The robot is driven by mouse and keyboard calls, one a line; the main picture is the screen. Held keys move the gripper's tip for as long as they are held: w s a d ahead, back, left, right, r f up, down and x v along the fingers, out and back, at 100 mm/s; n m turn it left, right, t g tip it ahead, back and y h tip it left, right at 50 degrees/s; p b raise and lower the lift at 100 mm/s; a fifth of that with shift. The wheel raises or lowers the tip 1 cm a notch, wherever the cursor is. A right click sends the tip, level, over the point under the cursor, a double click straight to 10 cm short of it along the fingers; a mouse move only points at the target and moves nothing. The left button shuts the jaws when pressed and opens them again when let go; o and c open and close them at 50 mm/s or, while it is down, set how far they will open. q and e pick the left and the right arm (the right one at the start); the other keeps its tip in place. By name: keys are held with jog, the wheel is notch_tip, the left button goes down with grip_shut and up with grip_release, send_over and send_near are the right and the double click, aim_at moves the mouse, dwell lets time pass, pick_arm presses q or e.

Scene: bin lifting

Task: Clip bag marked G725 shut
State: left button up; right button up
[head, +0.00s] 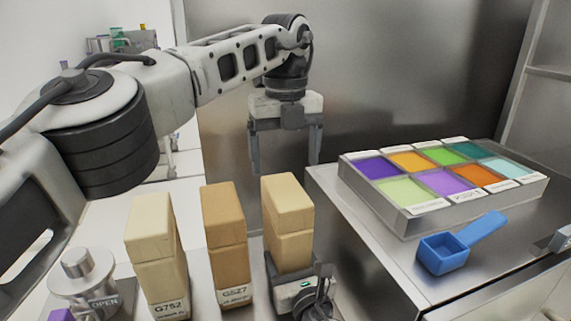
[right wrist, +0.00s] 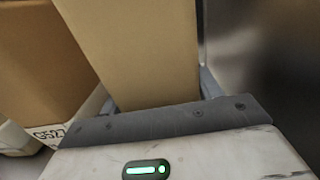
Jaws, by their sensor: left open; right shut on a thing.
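Three upright tan bags with folded tops stand in a row in the head view: one marked G752 (head: 158,262), one marked G527 (head: 226,245), and a paler third bag (head: 290,215). The third bag's label is hidden, so I cannot read G725. My right gripper (head: 297,273) is shut on the lower part of this third bag. The right wrist view shows the third bag (right wrist: 140,50) between the fingers, with bag G527 (right wrist: 40,60) to its left. My left gripper (head: 285,160) is open and empty, pointing down above and behind the third bag. I see no clip.
A tray (head: 440,213) of coloured compartments sits on the steel counter (head: 350,225) at right, with a blue scoop (head: 445,254) in front. A metal fixture marked OPEN (head: 80,275) stands at lower left. A steel wall (head: 400,80) is behind.

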jog(key=o, duration=1.5)
jog(key=shift+c, duration=0.2)
jog(key=shift+s, duration=0.1)
jog(key=v, duration=1.4)
jog(key=shift+s+d+b, duration=0.15)
jog(key=shift+s+b, duration=0.05)
jog(key=shift+b, duration=0.2)
jog(key=shift+s+d, duration=0.25)
jog(key=shift+s, duration=0.4)
